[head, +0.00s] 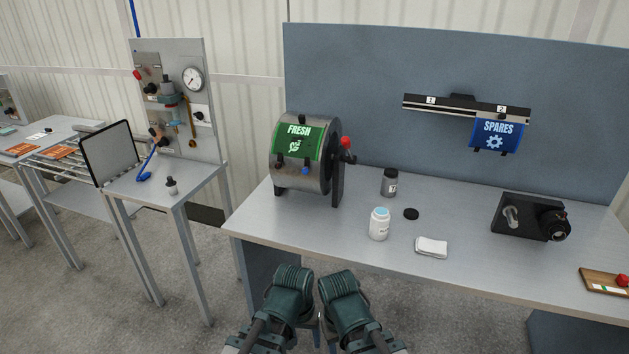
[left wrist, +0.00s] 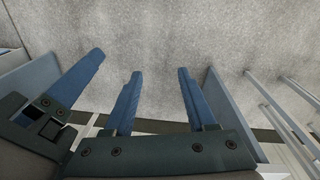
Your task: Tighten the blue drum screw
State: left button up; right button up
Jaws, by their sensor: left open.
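The drum (head: 325,178) stands at the left of the workbench, with a green FRESH sheet (head: 297,142) on its upper front. The small blue drum screw (head: 305,171) sits at the sheet's lower edge, right of a dark clip. How tight it is cannot be told. My left gripper (left wrist: 158,74) is open and empty, with floor beyond its fingers in the left wrist view. My right gripper (head: 342,297) is beside it in front of the bench; its fingers are mostly hidden. Both grippers are below and apart from the drum.
A red-knobbed crank (head: 347,143) is on the drum's right side. A white jar (head: 379,224), dark bottle (head: 389,182), black cap (head: 411,214) and folded cloth (head: 431,247) lie to its right. The bench front (head: 300,224) below the drum is clear.

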pick_arm(q)
jog(key=w+d+r+n+t+h+b, duration=0.1)
jog(key=w+d+n+t+h, duration=0.15)
jog(key=w, duration=0.25)
jog(key=w+d+r+n+t+h, duration=0.1)
jog(key=w+d+n+h, duration=0.2)
jog(key=w+n, duration=0.15)
jog(key=n+t+y+b, duration=0.1)
jog(key=n+t+b, duration=0.2)
jog(key=n+t, duration=1.75)
send_near(305, 172)
jog(key=w+r+n+g, duration=0.4)
jog(key=n+g, duration=0.1)
jog(key=w+d+r+n+g, duration=0.1)
jog(key=w+r+n+g, duration=0.1)
jog(key=shift+n, duration=0.25)
jog(key=shift+s, duration=0.1)
grip_shut()
